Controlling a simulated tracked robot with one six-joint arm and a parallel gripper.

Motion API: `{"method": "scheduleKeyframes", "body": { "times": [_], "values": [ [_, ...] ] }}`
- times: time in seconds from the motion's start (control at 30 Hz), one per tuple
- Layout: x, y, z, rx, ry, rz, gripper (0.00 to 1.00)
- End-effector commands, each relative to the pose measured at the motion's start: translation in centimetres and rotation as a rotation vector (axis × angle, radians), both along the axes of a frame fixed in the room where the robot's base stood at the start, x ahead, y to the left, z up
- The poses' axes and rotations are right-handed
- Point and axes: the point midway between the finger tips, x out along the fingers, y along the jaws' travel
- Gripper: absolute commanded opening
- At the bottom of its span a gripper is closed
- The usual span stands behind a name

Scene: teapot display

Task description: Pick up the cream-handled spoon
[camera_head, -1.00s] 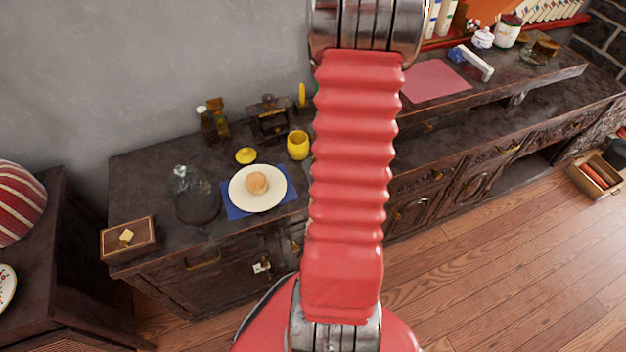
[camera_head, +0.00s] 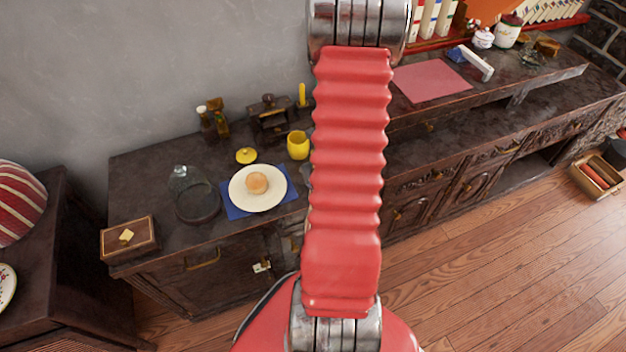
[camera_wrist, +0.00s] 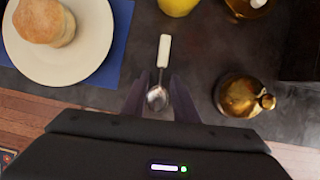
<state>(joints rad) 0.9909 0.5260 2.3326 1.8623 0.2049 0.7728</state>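The cream-handled spoon (camera_wrist: 163,53) lies on the dark countertop in the wrist view. Its pale handle points up the picture and its metal bowl sits lower, between my fingertips in the picture. My gripper (camera_wrist: 158,92) is open, with one dark finger on each side of the spoon's bowl. I cannot tell how far the fingers are above the counter. In the head view my red arm hides the gripper, and the spoon cannot be made out there.
A plate (camera_wrist: 98,62) with a bun on a blue mat (camera_wrist: 122,25) lies left of the spoon. A brass pot (camera_wrist: 240,95) stands to the right. A yellow cup (camera_head: 298,145) stands behind. A glass dome (camera_head: 188,186) is farther left.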

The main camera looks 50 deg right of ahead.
Motion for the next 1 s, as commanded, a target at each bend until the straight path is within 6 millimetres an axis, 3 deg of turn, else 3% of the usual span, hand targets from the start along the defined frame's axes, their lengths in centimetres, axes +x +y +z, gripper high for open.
{"method": "scheduleKeyframes", "body": {
  "times": [0.27, 0.67, 1.0],
  "values": [
    [-0.02, 0.01, 0.01, 0.0, 0.0, 0.0, 0.27],
    [-0.02, 0.01, 0.01, 0.0, 0.0, 0.0, 0.0],
    [-0.03, 0.03, -0.01, 0.0, 0.001, 0.0, 0.0]
  ]
}}
